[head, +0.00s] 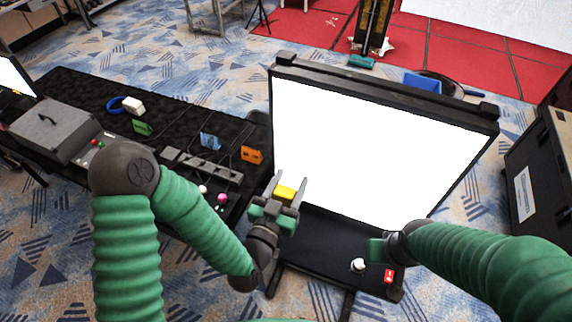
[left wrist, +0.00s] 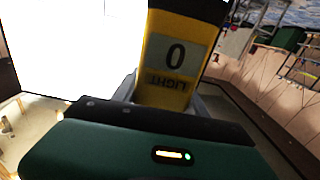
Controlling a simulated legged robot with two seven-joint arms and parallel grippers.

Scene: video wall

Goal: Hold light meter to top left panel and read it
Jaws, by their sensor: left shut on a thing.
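My left gripper (head: 290,183) is shut on the light meter (head: 285,192), in front of the lower left part of the big white panel (head: 375,145). In the left wrist view the light meter (left wrist: 178,52) is a yellow and black block. Its grey display reads 0, and an upside-down LIGHT label is below it. The panel glows plain white beside the meter in the left wrist view (left wrist: 70,45); I cannot tell whether they touch. My right gripper (head: 376,251) is near the panel's lower edge, and its fingers do not show clearly.
The panel has a black frame and a dark lower shelf with a white knob (head: 358,265) and a red item (head: 389,276). A black-covered table (head: 75,85) at left bears a grey case (head: 55,130), a power strip (head: 200,165) and small coloured cards. A black case (head: 540,180) stands at right.

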